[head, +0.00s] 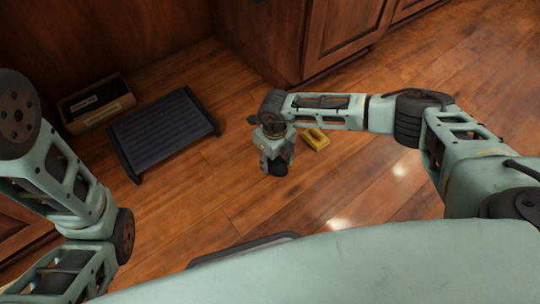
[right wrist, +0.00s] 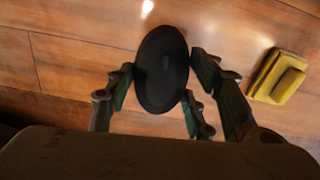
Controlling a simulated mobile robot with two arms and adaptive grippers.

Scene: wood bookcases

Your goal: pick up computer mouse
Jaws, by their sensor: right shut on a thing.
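The computer mouse (right wrist: 161,72) is a smooth black oval, seen in the right wrist view between the fingers of my right gripper (right wrist: 160,88). The gripper is shut on it, with fingers on both sides. In the head view, my right gripper (head: 276,156) points down at the middle of the picture, and the dark mouse (head: 279,168) shows at its lower end. Whether the mouse is clear of the floor I cannot tell. My left arm shows at the left edge, but its gripper is out of view.
A yellow object (head: 316,139) lies on the wood floor just right of the right gripper. A black slatted footrest (head: 163,130) and an open cardboard box (head: 75,122) lie at the left. Wooden cabinets (head: 345,40) stand behind.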

